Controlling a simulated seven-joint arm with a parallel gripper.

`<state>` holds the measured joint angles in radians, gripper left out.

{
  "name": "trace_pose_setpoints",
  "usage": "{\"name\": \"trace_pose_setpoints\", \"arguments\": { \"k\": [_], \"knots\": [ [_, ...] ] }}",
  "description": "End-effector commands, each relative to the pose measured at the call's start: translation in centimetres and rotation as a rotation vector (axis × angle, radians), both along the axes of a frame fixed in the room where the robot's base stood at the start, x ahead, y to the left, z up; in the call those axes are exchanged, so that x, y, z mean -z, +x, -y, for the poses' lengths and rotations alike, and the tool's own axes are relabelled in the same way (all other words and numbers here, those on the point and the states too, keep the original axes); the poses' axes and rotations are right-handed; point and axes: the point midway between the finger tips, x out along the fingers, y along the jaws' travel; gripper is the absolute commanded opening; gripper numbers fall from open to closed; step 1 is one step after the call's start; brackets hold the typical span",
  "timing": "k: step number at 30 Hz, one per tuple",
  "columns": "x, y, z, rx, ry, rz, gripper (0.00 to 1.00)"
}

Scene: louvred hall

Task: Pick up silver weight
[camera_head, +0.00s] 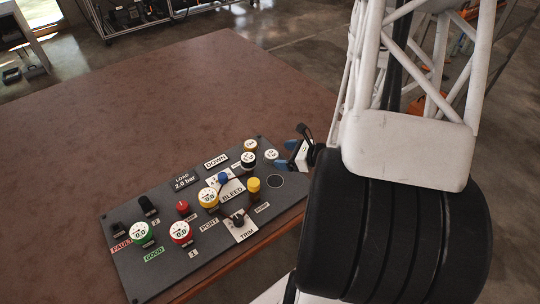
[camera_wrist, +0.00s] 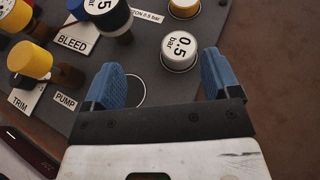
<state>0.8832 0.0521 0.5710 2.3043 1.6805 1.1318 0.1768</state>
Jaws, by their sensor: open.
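The silver weight (camera_wrist: 180,51) is a short cylinder with a white top marked "0.5 bar". It stands upright on the grey panel near its edge. In the head view the weight (camera_head: 271,155) sits at the panel's right end. My gripper (camera_wrist: 160,62) is open, with its two blue fingers apart and nothing held. In the wrist view the weight appears between the finger lines, just beyond the tips. In the head view my gripper (camera_head: 284,154) is just right of the weight. I cannot tell the exact height gap.
The grey panel (camera_head: 160,262) carries gauges, knobs and labels. A yellow-sided weight (camera_wrist: 184,7) and a black-sided one (camera_wrist: 117,25) stand close to the silver weight. An empty outlined circle (camera_head: 275,181) is nearby. The brown tabletop (camera_head: 150,110) is clear behind.

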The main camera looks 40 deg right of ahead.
Motion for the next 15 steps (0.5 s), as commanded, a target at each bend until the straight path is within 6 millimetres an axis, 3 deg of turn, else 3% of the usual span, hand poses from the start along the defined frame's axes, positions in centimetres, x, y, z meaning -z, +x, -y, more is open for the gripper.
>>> {"name": "trace_pose_setpoints", "arguments": {
  "k": [6,15],
  "knots": [
    [1.7,-0.7,2.0,0.105,0.048,-0.009,0.83],
    [1.8,-0.8,2.1,0.112,0.052,-0.01,0.83]
  ]
}}
